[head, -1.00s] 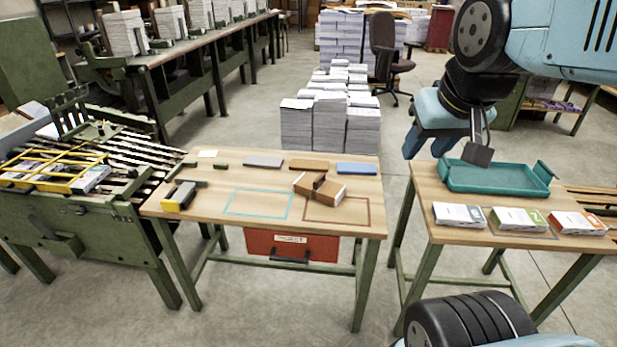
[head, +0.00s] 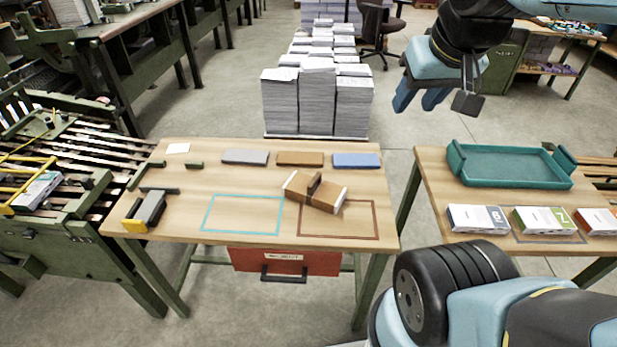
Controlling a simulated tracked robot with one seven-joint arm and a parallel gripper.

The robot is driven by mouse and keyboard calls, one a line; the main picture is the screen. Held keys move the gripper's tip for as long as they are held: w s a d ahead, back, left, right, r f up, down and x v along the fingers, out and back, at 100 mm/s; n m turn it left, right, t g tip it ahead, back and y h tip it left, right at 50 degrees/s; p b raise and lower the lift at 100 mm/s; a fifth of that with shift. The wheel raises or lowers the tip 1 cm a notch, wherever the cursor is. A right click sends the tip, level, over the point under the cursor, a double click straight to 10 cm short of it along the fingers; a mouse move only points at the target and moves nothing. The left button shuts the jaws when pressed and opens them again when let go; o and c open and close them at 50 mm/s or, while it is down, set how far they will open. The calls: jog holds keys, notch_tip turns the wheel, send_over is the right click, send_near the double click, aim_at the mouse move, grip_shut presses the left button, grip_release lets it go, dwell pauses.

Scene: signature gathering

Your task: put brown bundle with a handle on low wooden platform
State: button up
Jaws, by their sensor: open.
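The brown bundle (head: 314,193) lies askew on the middle wooden table, over the upper left part of a brown outlined rectangle. Its dark brown handle strap stands up on top, and pale ends show at both sides. My gripper (head: 435,100) hangs open and empty, above and right of the bundle in the picture, clear of it. Low wooden slats (head: 598,171) show behind the right table, mostly cut off. I cannot tell whether they are the low wooden platform; the base under the paper stacks is also low.
The middle table (head: 175,215) also holds grey, brown and blue flat blocks, a cyan outline and a yellow-grey tool. The right table (head: 430,168) bears a teal tray (head: 455,166) and white packs. Tall paper stacks (head: 315,95) stand behind. Open floor lies between the tables.

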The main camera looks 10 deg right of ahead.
jog(key=shift+o, duration=1.6)
jog(key=shift+w, duration=0.25)
jog(key=o, duration=0.8)
jog(key=w+f+n, duration=0.1)
jog(key=w, duration=0.1)
jog(key=w+a+f+n+g, duration=0.1)
jog(key=w, duration=0.2)
jog(key=w+f+n, duration=0.1)
jog(key=w, duration=0.2)
jog(key=shift+a+f+g, duration=0.25)
jog(key=shift+a+g, duration=0.05)
jog(key=shift+a, duration=0.1)
jog(key=shift+c, duration=0.2)
jog(key=n+g, duration=0.4)
jog(key=n, duration=0.4)
send_over(314, 179)
notch_tip(314, 179, down, 23)
jog(key=shift+f, duration=6.85)
